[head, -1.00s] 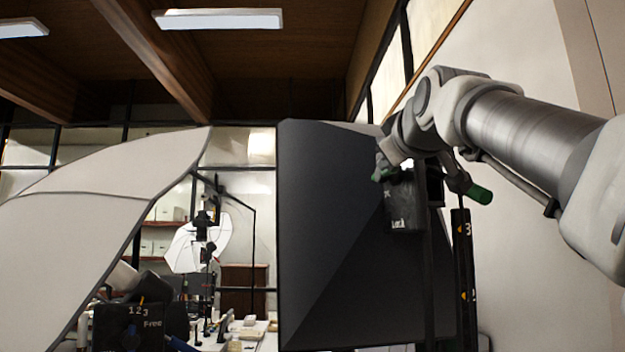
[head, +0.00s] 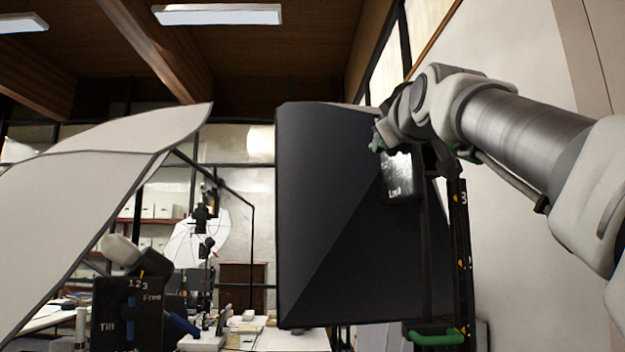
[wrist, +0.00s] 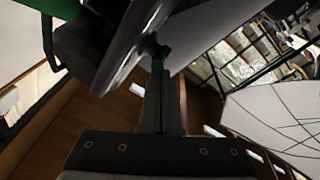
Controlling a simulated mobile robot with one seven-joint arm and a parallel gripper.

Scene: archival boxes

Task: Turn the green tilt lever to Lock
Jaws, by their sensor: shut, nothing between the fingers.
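The black control box (head: 399,178) hangs at the right edge of the big black softbox in the head view, with "Lock" printed low on its face. A green grip (head: 470,157), apparently the tilt lever, shows only partly behind my arm, right of the box. My gripper (head: 376,141) is shut and empty at the box's upper left corner. In the wrist view, my fingers (wrist: 158,58) point toward a dark, shiny edge, with a green patch at the tip. A large green piece (wrist: 58,8) is at the top left there. I cannot tell whether the fingers touch anything.
The black softbox (head: 320,210) fills the middle. A dark stand marked "3" (head: 460,240) and a lower green handle (head: 436,337) are at right. A second box with "Free" and "Tilt" (head: 125,310) and a white softbox (head: 70,200) stand at left.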

